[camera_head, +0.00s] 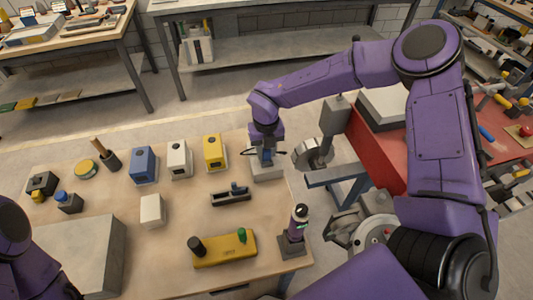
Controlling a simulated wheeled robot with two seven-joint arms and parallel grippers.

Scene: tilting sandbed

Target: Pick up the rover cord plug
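My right arm comes in from the right and its gripper (264,148) points down at the right back part of the table. It is right over a small dark blue and black piece (265,155) on a pale grey block (268,173). This piece may be the rover cord plug, but it is too small to be sure. A thin dark line, perhaps a cord, shows beside it. The fingertips are small and mixed with the dark piece, so I cannot tell whether they are closed on it. Only purple links of my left arm show at lower left; its gripper is out of view.
On the wooden table (185,215) stand blue (143,164), white (178,158) and yellow (214,151) boxes. A black holder (231,196) and a yellow base with knobs (224,250) lie nearer. A dark upright device (297,226) stands at the right edge. A grey slab (80,250) fills the lower left.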

